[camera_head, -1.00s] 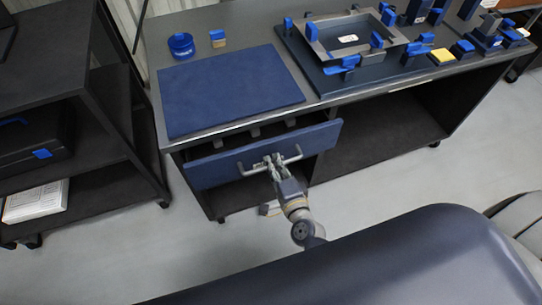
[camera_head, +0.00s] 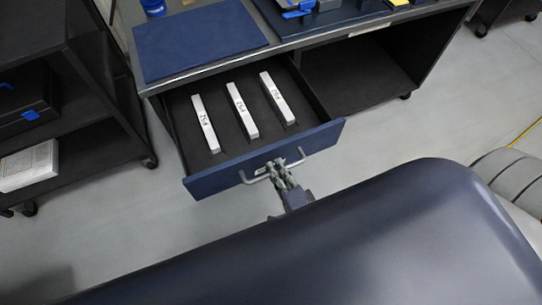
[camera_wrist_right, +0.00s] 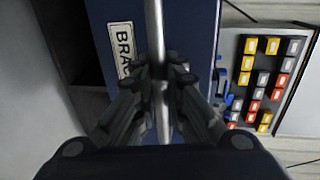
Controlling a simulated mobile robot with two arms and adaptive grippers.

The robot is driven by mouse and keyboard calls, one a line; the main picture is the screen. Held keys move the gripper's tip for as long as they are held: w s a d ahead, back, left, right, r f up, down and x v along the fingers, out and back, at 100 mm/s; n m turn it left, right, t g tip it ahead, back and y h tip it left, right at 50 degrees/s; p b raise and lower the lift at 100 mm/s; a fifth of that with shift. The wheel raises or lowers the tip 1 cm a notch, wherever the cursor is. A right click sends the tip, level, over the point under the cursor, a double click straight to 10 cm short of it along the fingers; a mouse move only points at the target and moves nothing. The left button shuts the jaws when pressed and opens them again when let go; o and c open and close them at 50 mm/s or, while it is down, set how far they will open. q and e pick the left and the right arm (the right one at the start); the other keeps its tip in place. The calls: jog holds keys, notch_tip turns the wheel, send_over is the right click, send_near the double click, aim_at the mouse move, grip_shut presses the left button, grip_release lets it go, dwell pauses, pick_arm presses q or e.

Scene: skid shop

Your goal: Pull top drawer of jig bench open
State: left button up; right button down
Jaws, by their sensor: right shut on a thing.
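The jig bench (camera_head: 290,42) stands at the top of the head view. Its top drawer (camera_head: 225,178) with a blue front is pulled well out, and three long white labelled bars (camera_head: 242,110) lie inside on a dark floor. A grey bar handle (camera_head: 301,158) runs across the drawer front. My right gripper (camera_head: 278,170) is shut on the middle of this handle. In the right wrist view the handle (camera_wrist_right: 154,30) passes between the fingers (camera_wrist_right: 160,82), beside a label (camera_wrist_right: 124,50) on the blue front. My left gripper is not in view.
A dark shelf cart (camera_head: 75,95) stands to the left, with a dark case and a white stack on its shelves. A blue mat (camera_head: 200,40) lies on the bench top. The bench's open bay (camera_head: 360,75) is right of the drawer. Grey floor is clear in front.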

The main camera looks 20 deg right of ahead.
jog(key=shift+f+v, duration=0.15)
jog(key=shift+v, duration=0.6)
jog(key=shift+f+v, duration=0.15)
jog(key=shift+v, duration=0.55)
jog(key=c, duration=1.7)
grip_release()
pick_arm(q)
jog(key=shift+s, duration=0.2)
pick_arm(e)
jog(key=shift+o, duration=0.2)
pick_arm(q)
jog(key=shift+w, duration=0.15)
pick_arm(e)
jog(key=v, duration=1.2)
